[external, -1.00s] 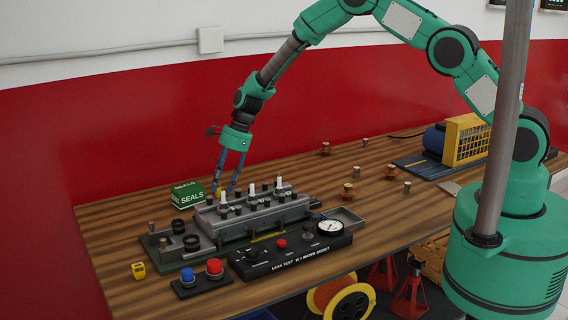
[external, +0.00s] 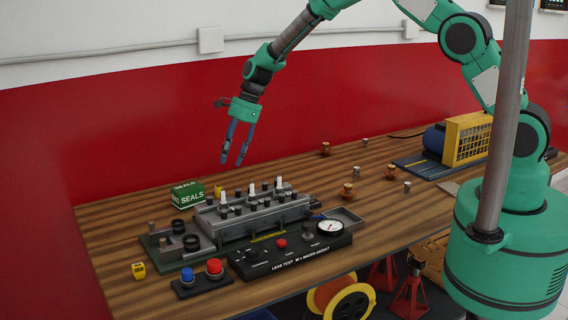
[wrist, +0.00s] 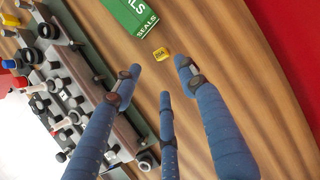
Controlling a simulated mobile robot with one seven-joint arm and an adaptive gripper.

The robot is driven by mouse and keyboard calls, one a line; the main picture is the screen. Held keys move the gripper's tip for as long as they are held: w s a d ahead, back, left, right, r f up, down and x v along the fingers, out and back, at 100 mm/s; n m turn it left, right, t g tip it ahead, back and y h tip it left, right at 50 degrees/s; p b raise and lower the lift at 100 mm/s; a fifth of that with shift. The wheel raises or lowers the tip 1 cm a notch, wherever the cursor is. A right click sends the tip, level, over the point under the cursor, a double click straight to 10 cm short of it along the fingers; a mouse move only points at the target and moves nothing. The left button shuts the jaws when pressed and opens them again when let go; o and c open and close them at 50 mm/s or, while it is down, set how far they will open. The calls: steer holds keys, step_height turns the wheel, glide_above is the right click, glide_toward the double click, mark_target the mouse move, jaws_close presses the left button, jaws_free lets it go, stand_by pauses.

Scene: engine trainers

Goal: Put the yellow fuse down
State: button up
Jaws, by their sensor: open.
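The yellow fuse (external: 218,191) stands on the wooden table, just right of the green SEALS box (external: 187,195) and behind the grey engine block. In the wrist view the fuse (wrist: 160,53) lies on bare wood close to the end of the green box (wrist: 133,14), beyond my fingertips. My gripper (external: 231,161) is open and empty, hanging above the table over the fuse's area. In the wrist view its blue fingers (wrist: 158,72) are spread, with nothing between them. A second yellow block (external: 138,270) sits at the table's front left.
The engine block (external: 250,212) with upright white plugs fills the table's middle. In front are a black leak-test panel (external: 290,255) with a gauge and a blue-and-red button box (external: 202,281). Several small metal fittings stand to the right. The wood right of the fuse is clear in the wrist view.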

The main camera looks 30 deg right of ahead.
steer(key=shift+v, duration=1.3)
steer(key=s+d+r+n+t, duration=0.1)
steer(key=s+d+r+n, duration=0.3)
steer(key=d+r, duration=0.45)
steer(key=s+d+r+n+t+h, duration=0.1)
steer(key=s+d+r, duration=0.55)
steer(key=r, duration=0.35)
steer(key=s+d+r+n+t, duration=0.1)
steer(key=s+d+r+n, duration=0.25)
steer(key=d+r, duration=0.55)
steer(key=s+d+r+n+h, duration=0.1)
steer(key=s+d+r+n, duration=0.1)
steer(key=s+d, duration=0.4)
steer(key=s+d+r+n+t+h, duration=0.1)
steer(key=s+d+n, duration=0.2)
steer(key=s, duration=1.1)
steer(key=s+d+r+n+t+h, duration=0.1)
steer(key=s+d+r+n, duration=0.1)
steer(key=s+d, duration=0.7)
steer(key=shift+s+d+r+n+h, duration=0.3)
steer(key=shift+s+n, duration=0.45)
steer(key=shift+s, duration=0.1)
steer(key=shift+f, duration=0.1)
